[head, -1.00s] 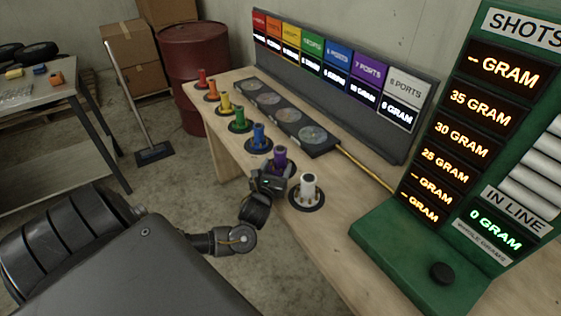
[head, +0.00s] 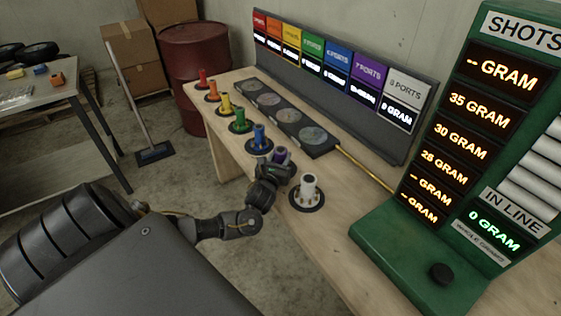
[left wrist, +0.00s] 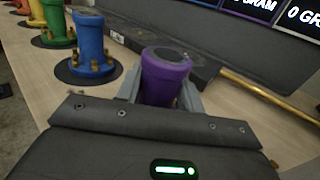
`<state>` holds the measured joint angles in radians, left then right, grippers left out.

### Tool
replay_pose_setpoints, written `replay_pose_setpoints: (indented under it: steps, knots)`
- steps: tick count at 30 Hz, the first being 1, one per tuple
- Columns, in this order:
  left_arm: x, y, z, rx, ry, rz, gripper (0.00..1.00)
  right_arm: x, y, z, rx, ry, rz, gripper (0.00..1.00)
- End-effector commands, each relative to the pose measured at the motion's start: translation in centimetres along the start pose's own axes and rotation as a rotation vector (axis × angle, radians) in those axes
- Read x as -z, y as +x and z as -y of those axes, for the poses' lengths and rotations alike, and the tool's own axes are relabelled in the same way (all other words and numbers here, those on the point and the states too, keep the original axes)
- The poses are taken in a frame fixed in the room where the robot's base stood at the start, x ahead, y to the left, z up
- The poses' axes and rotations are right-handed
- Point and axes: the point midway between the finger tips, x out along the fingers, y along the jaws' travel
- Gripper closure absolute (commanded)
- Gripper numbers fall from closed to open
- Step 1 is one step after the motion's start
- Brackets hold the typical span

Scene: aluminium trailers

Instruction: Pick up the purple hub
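The purple hub (head: 281,156) is near the right end of the row of coloured hubs on the wooden bench. In the left wrist view the purple hub (left wrist: 166,76) is upright, with its dark hollow top showing. My left gripper (head: 277,168) reaches it from the front. In the left wrist view the fingers of my left gripper (left wrist: 163,95) lie close against both sides of the hub, with no clear gap. The hub's lower part and base are hidden behind the gripper, so I cannot tell whether it is off the bench. My right gripper is not in view.
A white hub (head: 308,187) stands close to the right of my gripper. A blue hub (head: 259,138) stands to the left, with other coloured hubs beyond. A dark strip with round discs (head: 289,117) and a display panel (head: 345,85) are behind. A green readout stand (head: 455,180) is right.

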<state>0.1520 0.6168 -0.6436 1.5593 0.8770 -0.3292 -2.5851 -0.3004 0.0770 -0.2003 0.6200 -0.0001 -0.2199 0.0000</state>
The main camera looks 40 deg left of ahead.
Motion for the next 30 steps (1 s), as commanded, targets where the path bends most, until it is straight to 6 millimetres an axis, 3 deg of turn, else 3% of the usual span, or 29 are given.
replay_pose_setpoints:
  steps: [1,6,20,26,30]
  knots:
    - [0.0,0.0,0.0,0.000,-0.001,0.000,0.80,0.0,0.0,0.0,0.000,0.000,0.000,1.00]
    - [0.0,0.0,0.0,0.000,-0.001,0.000,1.00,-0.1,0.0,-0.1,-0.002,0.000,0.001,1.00]
    - [-0.8,0.1,-0.1,-0.001,-0.003,0.005,1.00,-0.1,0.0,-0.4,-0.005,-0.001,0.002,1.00]
    - [-3.4,0.1,0.0,0.001,-0.005,0.010,1.00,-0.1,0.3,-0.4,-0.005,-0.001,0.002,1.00]
    - [-6.2,-1.9,-1.2,0.002,-0.002,0.008,1.00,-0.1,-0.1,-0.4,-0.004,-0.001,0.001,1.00]
